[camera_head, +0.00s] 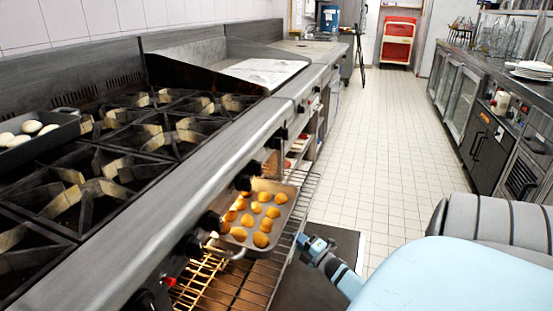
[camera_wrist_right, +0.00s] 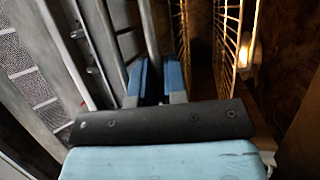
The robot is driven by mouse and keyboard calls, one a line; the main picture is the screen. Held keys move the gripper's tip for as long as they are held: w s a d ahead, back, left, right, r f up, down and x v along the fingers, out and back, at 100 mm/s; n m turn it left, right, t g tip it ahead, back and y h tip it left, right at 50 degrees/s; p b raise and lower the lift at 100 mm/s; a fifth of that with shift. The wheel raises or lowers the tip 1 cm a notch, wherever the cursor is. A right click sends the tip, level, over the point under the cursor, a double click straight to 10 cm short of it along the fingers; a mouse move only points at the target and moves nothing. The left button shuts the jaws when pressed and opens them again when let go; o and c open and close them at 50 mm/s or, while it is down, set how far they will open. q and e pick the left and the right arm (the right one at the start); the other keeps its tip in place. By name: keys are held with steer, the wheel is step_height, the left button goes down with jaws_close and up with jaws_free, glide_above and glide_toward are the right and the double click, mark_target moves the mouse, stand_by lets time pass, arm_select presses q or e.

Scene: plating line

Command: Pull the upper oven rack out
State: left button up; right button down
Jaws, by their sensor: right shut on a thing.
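The upper oven rack (camera_head: 237,286) is a wire shelf that sticks out from the oven, below the knobs of the range. A metal tray (camera_head: 287,190) of several golden rounds rests on it. My right gripper (camera_head: 303,241) is at the rack's outer front edge, beside the tray. In the right wrist view, the blue fingers of this gripper (camera_wrist_right: 156,78) are closed on the rack's front bar; the exact contact is hard to see. Wire grids (camera_wrist_right: 230,45) show to the right of the fingers. My left gripper is not in view.
The range (camera_head: 170,215) with burners and knobs runs along the left above the rack. A dark mat (camera_head: 345,243) lies on the tiled floor (camera_head: 375,155), and the aisle is clear. A counter with dark-fronted units (camera_head: 487,140) lines the right side.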

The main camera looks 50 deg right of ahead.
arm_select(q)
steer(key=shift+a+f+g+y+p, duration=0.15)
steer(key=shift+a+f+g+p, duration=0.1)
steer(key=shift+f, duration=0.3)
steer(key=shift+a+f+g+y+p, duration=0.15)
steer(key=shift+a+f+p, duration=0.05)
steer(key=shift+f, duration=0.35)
arm_select(e)
steer(key=s+d, duration=0.2)
steer(key=s, duration=0.5)
steer(key=shift+s, duration=0.35)
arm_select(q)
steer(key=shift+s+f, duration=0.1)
arm_select(e)
steer(key=c, duration=1.5)
jaws_free()
steer(key=shift+o, duration=0.2)
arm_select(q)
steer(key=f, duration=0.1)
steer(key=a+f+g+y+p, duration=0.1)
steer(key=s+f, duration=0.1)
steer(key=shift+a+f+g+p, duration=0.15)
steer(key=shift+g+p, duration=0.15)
arm_select(e)
steer(key=v, duration=1.3)
steer(key=shift+s+f, duration=0.2)
steer(key=shift+s, duration=0.2)
